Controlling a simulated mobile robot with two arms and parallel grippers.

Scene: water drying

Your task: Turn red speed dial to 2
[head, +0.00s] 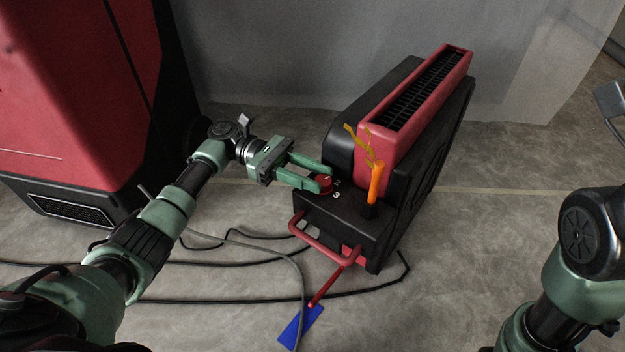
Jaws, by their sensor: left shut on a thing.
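The red speed dial (324,184) is on the top face of the black and red drying machine (362,222). White numerals are printed beside it; a 2 and a 3 can be made out. My left gripper (322,179) reaches in from the left with its green fingers closed around the dial. The fingers partly hide the dial, and I cannot read its exact setting.
A red handle (322,243) sticks out in front. A large red machine (75,85) stands at the left.

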